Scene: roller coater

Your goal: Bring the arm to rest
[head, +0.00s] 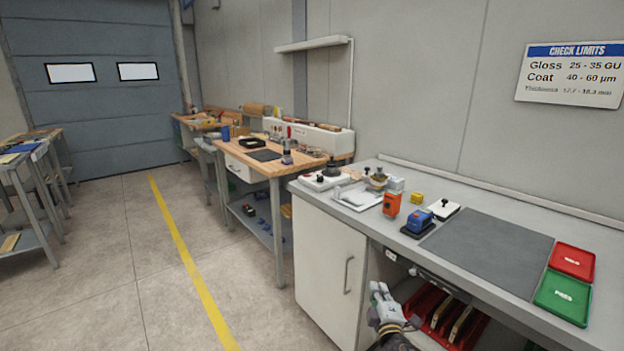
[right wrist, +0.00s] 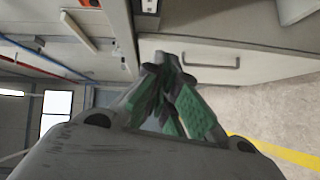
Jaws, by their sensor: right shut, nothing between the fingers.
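My right gripper (head: 380,295) is low in front of the grey bench, beside the open shelf below the worktop. It is shut and empty. In the right wrist view its green-padded fingers (right wrist: 172,95) are together, with the white cabinet door and its handle beyond them. The cabinet door (head: 328,270) is left of the gripper in the head view. My left gripper is not in view.
The bench top holds a dark mat (head: 490,252), a red tray (head: 572,261), a green tray (head: 563,296), an orange device (head: 391,204) and a blue device (head: 418,222). Red racks (head: 425,312) sit on the shelf below. The floor (head: 130,270) at left is clear.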

